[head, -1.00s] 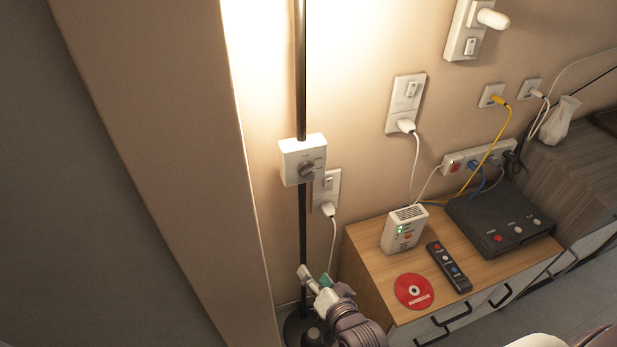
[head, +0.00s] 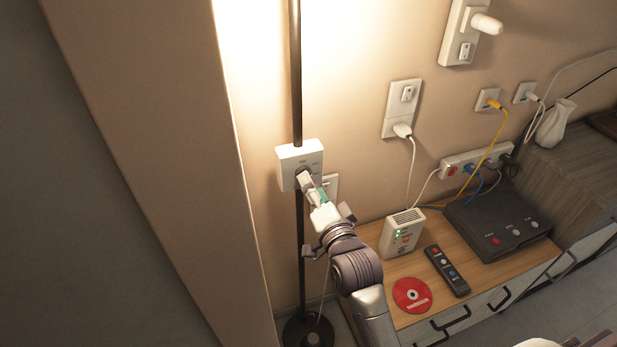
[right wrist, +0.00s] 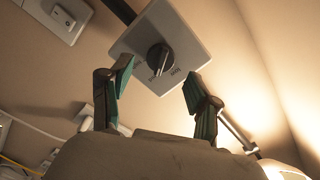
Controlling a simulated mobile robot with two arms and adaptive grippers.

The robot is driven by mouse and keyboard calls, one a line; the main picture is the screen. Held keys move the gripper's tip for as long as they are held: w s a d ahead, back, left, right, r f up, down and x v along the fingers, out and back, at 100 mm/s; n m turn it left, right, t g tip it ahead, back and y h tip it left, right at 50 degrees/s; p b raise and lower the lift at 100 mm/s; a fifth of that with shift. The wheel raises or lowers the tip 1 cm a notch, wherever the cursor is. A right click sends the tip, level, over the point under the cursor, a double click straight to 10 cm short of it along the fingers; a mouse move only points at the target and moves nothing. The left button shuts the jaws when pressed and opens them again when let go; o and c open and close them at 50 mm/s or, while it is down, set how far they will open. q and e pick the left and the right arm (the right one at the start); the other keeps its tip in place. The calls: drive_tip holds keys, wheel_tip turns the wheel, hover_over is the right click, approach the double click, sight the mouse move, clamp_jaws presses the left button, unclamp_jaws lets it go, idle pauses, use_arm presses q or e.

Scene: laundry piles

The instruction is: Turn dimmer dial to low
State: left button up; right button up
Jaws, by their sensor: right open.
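The dimmer is a white box (head: 288,166) on the black pole of a lit floor lamp. Its dark round dial (right wrist: 158,57) shows in the right wrist view, with a pale pointer line and small lettering around it. In the head view the dial is mostly hidden behind my right gripper (head: 308,184). My right gripper is open and empty; in the right wrist view its two teal-padded fingers (right wrist: 157,90) stand apart, either side of the dial and short of it. I cannot tell whether they touch the box. My left gripper is not in view.
A wall outlet (head: 330,188) with a plug sits just right of the dimmer. A low wooden cabinet (head: 372,301) holds a white router (head: 402,236), a remote (head: 447,270), a red disc (head: 411,295) and a black box (head: 497,225). A wall corner (head: 190,200) stands on the left.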

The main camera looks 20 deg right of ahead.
drive_tip(key=shift+w, duration=1.6)
drive_tip(key=c, duration=1.1)
drive_tip(key=shift+c, duration=0.2)
drive_tip(key=shift+a+r+n+p, duration=0.1)
drive_tip(key=shift+n+p, duration=1.6)
drive_tip(key=shift+n, duration=1.3)
drive_tip(key=shift+a+n+p, duration=0.1)
drive_tip(key=shift+n+p, duration=1.6)
drive_tip(key=shift+n, duration=1.3)
